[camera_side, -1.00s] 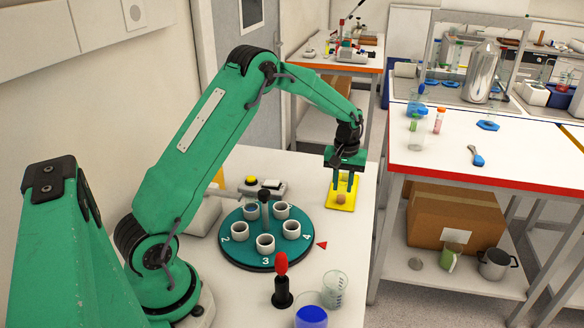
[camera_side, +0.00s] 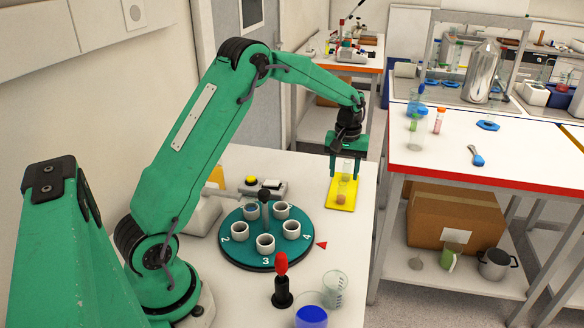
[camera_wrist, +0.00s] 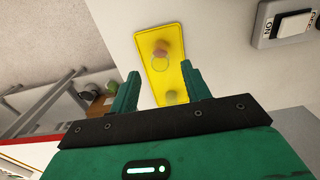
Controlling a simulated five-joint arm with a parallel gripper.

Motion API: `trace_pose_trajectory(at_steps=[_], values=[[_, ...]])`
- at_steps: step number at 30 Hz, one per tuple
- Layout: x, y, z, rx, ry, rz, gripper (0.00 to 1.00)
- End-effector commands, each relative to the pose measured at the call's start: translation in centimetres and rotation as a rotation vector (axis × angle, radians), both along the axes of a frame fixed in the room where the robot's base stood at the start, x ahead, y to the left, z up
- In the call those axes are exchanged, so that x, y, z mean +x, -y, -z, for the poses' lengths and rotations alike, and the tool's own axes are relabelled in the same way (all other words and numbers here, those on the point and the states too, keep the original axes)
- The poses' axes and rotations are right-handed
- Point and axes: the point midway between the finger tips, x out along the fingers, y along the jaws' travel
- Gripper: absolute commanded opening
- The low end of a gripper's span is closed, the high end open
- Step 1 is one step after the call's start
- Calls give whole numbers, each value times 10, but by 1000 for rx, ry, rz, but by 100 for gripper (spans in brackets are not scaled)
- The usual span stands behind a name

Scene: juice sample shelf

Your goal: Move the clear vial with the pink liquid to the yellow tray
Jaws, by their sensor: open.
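The clear vial (camera_side: 342,194) with pinkish-orange liquid stands upright on the yellow tray (camera_side: 338,207). In the wrist view the vial (camera_wrist: 161,52) is on the far part of the yellow tray (camera_wrist: 170,78), seen from above. My gripper (camera_side: 345,174) is open and empty above the tray, its fingers pointing down around the level of the vial's upper part. In the wrist view its two fingers (camera_wrist: 161,73) are spread apart, with the vial beyond and between them. I cannot tell the exact gap between fingers and vial.
A teal turntable (camera_side: 233,250) with several white cups stands left of the tray. A red-topped black holder (camera_side: 282,285) and beakers (camera_side: 334,290) are at the front. A greenish spot (camera_wrist: 172,97) shows on the tray; I cannot tell what it is.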

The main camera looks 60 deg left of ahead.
Motion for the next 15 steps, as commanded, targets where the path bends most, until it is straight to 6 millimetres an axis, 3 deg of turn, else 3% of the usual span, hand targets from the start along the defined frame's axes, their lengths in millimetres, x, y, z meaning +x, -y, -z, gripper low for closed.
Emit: trace_pose_trajectory(at_steps=[6,15], values=[[0,0,-38,1,2,0,48],[0,0,-72,1,1,0,48]])
